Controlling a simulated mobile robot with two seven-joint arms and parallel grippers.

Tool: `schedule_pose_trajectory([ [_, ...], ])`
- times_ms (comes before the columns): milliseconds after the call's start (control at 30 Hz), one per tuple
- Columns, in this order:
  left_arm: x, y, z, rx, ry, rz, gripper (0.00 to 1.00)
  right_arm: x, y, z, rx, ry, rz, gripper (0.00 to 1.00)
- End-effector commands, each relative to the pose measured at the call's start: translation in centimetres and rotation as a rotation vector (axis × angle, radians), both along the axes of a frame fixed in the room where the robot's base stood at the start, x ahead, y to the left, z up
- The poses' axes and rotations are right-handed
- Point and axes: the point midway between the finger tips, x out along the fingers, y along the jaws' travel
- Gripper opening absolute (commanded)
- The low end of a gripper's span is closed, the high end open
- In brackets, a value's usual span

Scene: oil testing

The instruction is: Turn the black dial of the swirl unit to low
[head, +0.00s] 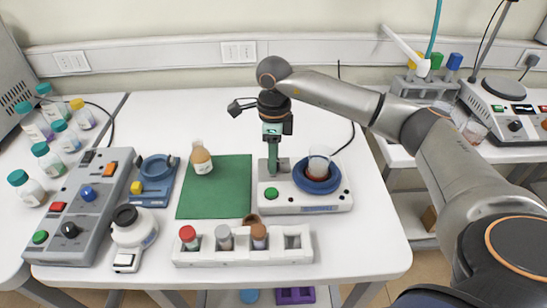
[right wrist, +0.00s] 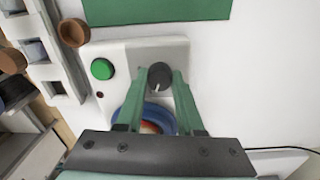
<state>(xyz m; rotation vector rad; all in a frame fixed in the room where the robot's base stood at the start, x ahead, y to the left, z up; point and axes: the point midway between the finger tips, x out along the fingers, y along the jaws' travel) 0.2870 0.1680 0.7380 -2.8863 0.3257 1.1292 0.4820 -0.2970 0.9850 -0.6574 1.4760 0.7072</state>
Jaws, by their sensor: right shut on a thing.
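The swirl unit (head: 290,207) is a white box on the table with a green button and a blue round holder (head: 333,184) bearing a glass beaker (head: 318,166). My right gripper (head: 273,170) reaches down over its left part from above. In the right wrist view the black dial (right wrist: 159,75) sits between the green fingertips of this gripper (right wrist: 160,82), which is shut on it. A pale mark shows on the dial's top, but I cannot read its setting. In the head view the gripper hides the dial. My left gripper is not in view.
A white rack (head: 205,258) with capped vials stands in front of the unit. A green mat (head: 221,207) and a small bottle (head: 201,160) are to its left. A grey control box (head: 85,205) stands farther left. The table behind the mat is clear.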

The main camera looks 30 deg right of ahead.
Motion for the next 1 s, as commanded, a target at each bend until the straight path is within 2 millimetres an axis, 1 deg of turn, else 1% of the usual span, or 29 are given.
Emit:
schedule_pose_trajectory([
  [200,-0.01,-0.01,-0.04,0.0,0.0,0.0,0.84,0.02,-0.07,0.13,-0.001,-0.001,-0.113,0.0],
  [400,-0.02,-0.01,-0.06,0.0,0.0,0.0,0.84,0.02,-0.08,0.14,-0.001,-0.002,-0.166,0.0],
  [900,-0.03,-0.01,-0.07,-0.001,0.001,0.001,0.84,0.03,-0.09,0.17,-0.001,-0.002,-0.181,0.0],
  [933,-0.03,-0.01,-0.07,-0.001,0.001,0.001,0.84,0.03,-0.09,0.17,-0.001,-0.002,-0.181,0.39],
  [1000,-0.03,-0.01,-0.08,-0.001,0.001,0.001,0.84,0.03,-0.09,0.15,-0.001,-0.002,-0.181,0.46],
])
